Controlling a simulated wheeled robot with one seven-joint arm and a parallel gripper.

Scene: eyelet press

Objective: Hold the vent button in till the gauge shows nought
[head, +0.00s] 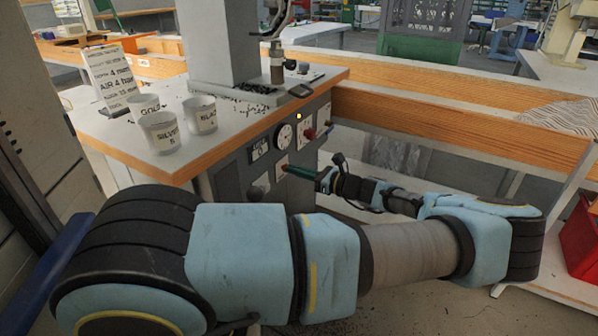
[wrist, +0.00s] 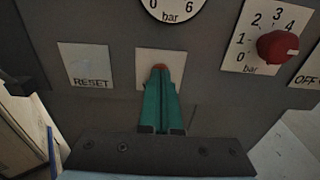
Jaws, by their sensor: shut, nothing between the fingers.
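The grey press panel carries a round white gauge (head: 284,136). In the wrist view only the gauge's lower part (wrist: 178,8) shows, with 0, 6 and "bar"; its needle is out of frame, and in the head view it is too small to read. Below it is a pale square plate (wrist: 145,63) with an orange-brown button (wrist: 160,67), its label hidden. My gripper (wrist: 161,73) is shut and empty, its green fingertips at the button and covering its lower part. I cannot tell how far the button is in. My gripper (head: 288,169) also reaches the panel in the head view.
A blank-looking RESET plate (wrist: 90,68) lies left of the button. A red knob (wrist: 278,47) on a bar scale is at the right, close to an OFF plate (wrist: 308,72). Labelled white cups (head: 163,133) and a note card (head: 110,77) stand on the bench top.

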